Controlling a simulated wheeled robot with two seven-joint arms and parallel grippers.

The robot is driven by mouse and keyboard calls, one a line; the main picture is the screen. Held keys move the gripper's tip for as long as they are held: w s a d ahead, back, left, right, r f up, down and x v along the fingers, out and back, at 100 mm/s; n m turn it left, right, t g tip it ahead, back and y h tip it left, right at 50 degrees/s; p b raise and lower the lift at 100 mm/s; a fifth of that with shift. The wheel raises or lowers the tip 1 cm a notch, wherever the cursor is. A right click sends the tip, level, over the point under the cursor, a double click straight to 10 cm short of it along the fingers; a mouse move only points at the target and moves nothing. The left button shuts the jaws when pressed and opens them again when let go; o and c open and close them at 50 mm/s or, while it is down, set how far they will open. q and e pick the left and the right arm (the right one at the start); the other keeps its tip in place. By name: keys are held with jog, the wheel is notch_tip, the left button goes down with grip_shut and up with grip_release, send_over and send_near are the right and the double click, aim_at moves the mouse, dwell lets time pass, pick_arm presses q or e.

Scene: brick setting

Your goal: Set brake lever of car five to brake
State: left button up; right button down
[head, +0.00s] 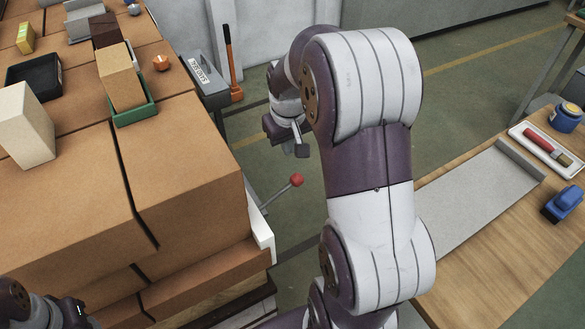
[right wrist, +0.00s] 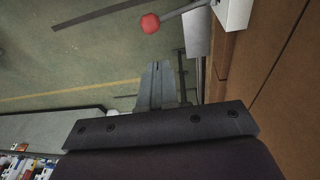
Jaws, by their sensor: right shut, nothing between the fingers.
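The brake lever is a thin grey rod with a red faceted knob (head: 297,180). It slants up and right from the white bracket (head: 261,225) at the brick stack's right side. In the right wrist view the red knob (right wrist: 150,23) is at the top, its rod running right to the white bracket (right wrist: 233,13). My right gripper (head: 290,139) is just above the knob in the head view, apart from it. Its fingers (right wrist: 158,86) are shut and empty. Part of my left arm shows at the bottom left; its fingers cannot be made out. No car number is readable.
Large brown bricks (head: 180,150) fill the left, with loose blocks and a green tray (head: 134,117) on top. A wooden bench (head: 480,262) stands right. Open floor surrounds the knob.

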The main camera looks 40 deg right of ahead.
aim_at(296, 175)
jog(key=x, duration=0.3)
jog(key=s+x, duration=0.1)
jog(key=x, duration=0.5)
jog(key=shift+s+d+f, duration=0.15)
jog(key=shift+f, duration=0.05)
pick_arm(q)
jog(key=shift+f+b, duration=0.3)
jog(key=shift+f, duration=0.05)
pick_arm(e)
jog(key=shift+s+d+f, duration=0.1)
jog(key=shift+f, duration=0.3)
pick_arm(q)
jog(key=shift+s, duration=0.1)
pick_arm(e)
jog(key=shift+d+f+y+b, duration=0.3)
jog(key=shift+d+f+y, duration=0.15)
jog(key=shift+f+y, duration=0.2)
pick_arm(q)
notch_tip(296, 175, down, 11)
jog(key=d+b, duration=0.2)
jog(key=b, duration=0.8)
pick_arm(e)
jog(key=d+f+y, duration=0.1)
jog(key=d+f, duration=0.2)
jog(key=f, duration=0.8)
jog(key=shift+s+d+f+y, duration=0.15)
jog(key=shift+s+f+y, duration=0.1)
jog(key=shift+f+y, duration=0.1)
